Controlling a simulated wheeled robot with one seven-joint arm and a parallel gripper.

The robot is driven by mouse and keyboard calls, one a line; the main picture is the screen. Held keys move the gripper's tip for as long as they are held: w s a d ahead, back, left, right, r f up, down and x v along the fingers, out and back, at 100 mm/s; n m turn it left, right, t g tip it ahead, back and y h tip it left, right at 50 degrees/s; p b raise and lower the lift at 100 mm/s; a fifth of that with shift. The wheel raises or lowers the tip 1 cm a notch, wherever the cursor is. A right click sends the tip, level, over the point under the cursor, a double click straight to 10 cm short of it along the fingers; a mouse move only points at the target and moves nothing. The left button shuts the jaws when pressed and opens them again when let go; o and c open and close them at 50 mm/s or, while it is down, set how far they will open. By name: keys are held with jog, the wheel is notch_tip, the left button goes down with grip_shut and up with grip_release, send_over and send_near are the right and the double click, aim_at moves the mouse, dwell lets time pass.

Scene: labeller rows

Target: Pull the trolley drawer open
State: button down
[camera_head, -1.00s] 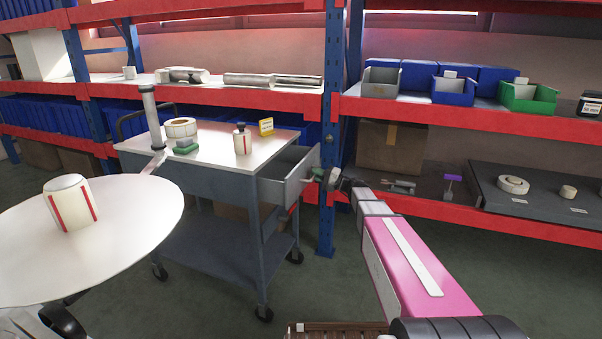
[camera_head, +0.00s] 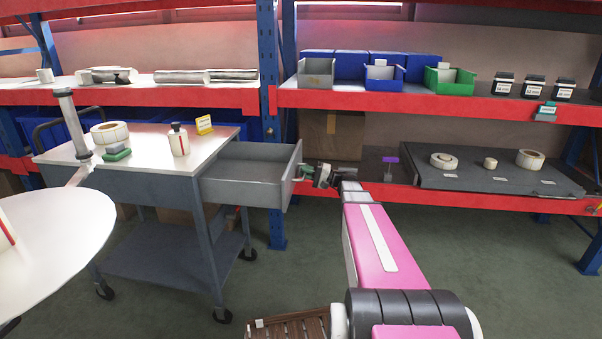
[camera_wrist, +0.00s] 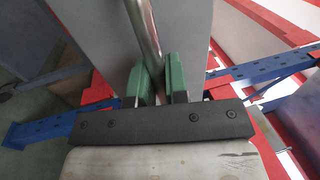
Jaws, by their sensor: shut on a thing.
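The grey trolley (camera_head: 130,184) stands left of centre with a white top. Its drawer (camera_head: 246,176) sticks far out to the right side, and its inside looks empty. My gripper (camera_head: 302,173) is at the drawer's front panel, at the right end of the drawer. In the wrist view the green fingers (camera_wrist: 159,82) are shut on the metal bar handle (camera_wrist: 150,40), one finger on each side. The grey drawer front (camera_wrist: 185,35) fills the middle behind the handle. In the head view the handle is mostly hidden by the fingers.
On the trolley top are a label roll (camera_head: 109,132), a bottle (camera_head: 178,140), a yellow sign (camera_head: 204,125) and a green block (camera_head: 117,152). A blue rack upright (camera_head: 268,70) stands close behind the drawer. A round white table (camera_head: 55,240) is at left. Floor right of the trolley is clear.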

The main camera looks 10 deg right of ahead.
jog(key=c, duration=1.1)
grip_release()
jog(key=shift+c, duration=0.2)
jog(key=v, duration=1)
jog(key=shift+d, duration=0.4)
jog(key=shift+s+f, duration=0.15)
jog(key=s+a+f+g+h, duration=0.6)
jog(key=s+a+f+h, duration=0.35)
jog(key=a, duration=0.45)
jog(key=s+f+n+h, duration=0.4)
jog(key=s+f+h, duration=0.3)
jog(key=s+h, duration=0.2)
jog(key=s, duration=0.2)
jog(key=shift+s+g, duration=0.25)
jog(key=shift+g, duration=0.15)
